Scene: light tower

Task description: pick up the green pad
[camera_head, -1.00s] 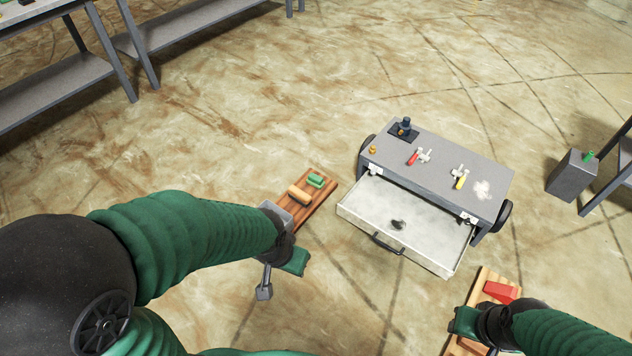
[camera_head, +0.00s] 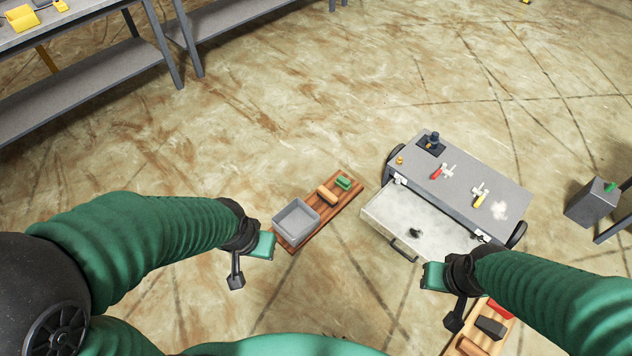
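The green pad (camera_head: 343,183) is a small green block at the far end of a wooden board (camera_head: 300,239) on the floor, left of the grey cart. My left gripper (camera_head: 249,262) is open and empty, with its two fingers apart, beside the board's near left end and well short of the pad. My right gripper (camera_head: 441,297) is open and empty, below the cart's drawer and far from the pad.
On the same board, a tan block (camera_head: 326,195) and an open grey bin (camera_head: 296,217) lie between my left gripper and the pad. The grey cart (camera_head: 475,170) has its drawer (camera_head: 405,215) pulled out. A second board (camera_head: 490,343) lies under my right arm.

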